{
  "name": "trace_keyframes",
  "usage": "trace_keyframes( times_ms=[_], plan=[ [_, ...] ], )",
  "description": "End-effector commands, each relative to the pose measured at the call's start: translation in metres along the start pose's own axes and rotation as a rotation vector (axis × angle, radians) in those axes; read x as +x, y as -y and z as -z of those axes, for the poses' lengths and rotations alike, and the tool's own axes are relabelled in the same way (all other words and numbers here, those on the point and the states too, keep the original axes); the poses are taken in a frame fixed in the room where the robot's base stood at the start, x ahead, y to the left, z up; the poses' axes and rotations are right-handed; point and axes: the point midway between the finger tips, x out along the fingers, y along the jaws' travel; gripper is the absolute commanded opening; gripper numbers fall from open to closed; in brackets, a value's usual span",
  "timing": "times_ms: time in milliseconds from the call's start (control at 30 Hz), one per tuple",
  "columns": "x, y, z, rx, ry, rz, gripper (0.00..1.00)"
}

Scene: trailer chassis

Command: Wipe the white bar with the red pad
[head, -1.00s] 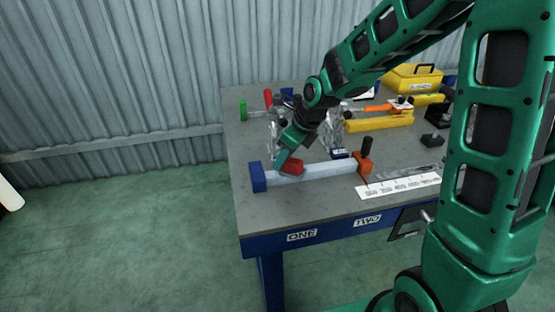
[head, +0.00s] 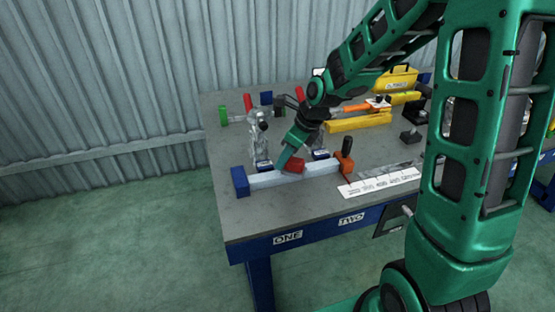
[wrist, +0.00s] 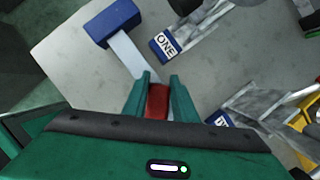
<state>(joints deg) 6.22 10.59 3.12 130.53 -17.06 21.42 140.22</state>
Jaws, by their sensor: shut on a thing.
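The white bar (head: 264,179) lies near the table's front left, between a blue end block (head: 240,181) and an orange end piece (head: 344,163) with a black knob. The red pad (head: 293,165) is at about the middle of the bar, tilted, and looks to be on its top; firm contact cannot be told. My gripper (head: 285,157) is shut on the red pad and angles down to it. In the wrist view the red pad (wrist: 157,101) sits between both green fingers, with the white bar (wrist: 128,57) running to the blue block (wrist: 112,22).
Silvery brackets with blue-white tags (wrist: 164,46) stand just behind the bar. A white ruler-like strip (head: 380,183) lies right of it. Yellow parts (head: 358,122) and a yellow case (head: 397,79) are at the back right. Bare grey tabletop (head: 280,211) lies in front.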

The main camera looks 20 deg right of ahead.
Motion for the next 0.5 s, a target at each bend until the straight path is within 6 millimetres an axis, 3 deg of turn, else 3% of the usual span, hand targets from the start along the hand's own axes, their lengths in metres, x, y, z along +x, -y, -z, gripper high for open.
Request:
trace_keyframes(
  times_ms=[333,500],
  plan=[
    [0.0,0.002,0.005,0.004,-0.008,-0.001,0.0],
    [-0.012,0.002,-0.002,0.003,-0.004,0.001,0.0]
  ],
)
